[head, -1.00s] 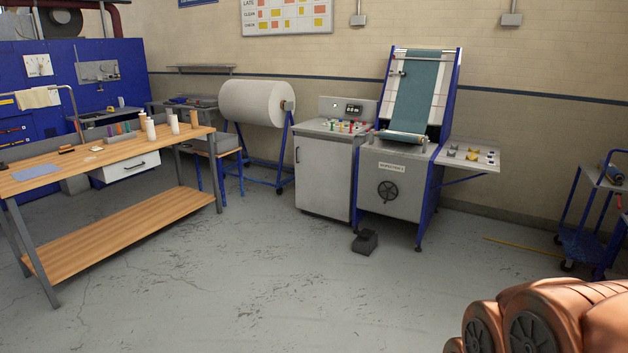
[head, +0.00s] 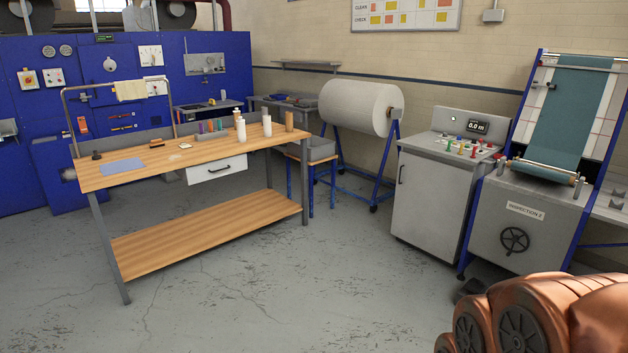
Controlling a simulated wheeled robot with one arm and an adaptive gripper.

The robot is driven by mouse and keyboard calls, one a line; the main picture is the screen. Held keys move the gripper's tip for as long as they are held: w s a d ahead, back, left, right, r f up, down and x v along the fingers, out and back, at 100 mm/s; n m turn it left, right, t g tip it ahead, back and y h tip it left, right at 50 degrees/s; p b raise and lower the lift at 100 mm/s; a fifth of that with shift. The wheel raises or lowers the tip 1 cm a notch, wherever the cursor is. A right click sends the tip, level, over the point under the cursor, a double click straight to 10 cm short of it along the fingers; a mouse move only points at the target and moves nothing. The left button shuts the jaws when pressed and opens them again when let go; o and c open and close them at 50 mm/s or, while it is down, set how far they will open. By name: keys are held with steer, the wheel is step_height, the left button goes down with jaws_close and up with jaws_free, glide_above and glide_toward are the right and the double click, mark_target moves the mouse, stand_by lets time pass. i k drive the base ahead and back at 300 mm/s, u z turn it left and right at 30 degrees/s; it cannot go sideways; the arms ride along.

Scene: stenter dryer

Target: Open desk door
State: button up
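A grey control desk (head: 428,208) stands right of centre in the head view. Its front is a door with a dark vertical handle (head: 401,174) near the upper left edge. The door looks shut. The desk's sloped top carries coloured knobs, and a raised panel behind them has a small display (head: 478,127). My copper-coloured arm shows at the bottom right, well in front of the desk. My gripper is not in view.
A wooden workbench (head: 150,246) with a white drawer (head: 217,170) stands at left. A white fabric roll (head: 356,106) on a blue stand is behind, left of the desk. The inspection machine (head: 525,215) adjoins the desk at right. Floor (head: 330,280) in front is clear.

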mark_target(430, 201)
steer(key=u, duration=0.3)
steer(key=i, duration=3.95)
steer(key=z, duration=0.55)
steer(key=i, duration=1.35)
steer(key=z, duration=0.2)
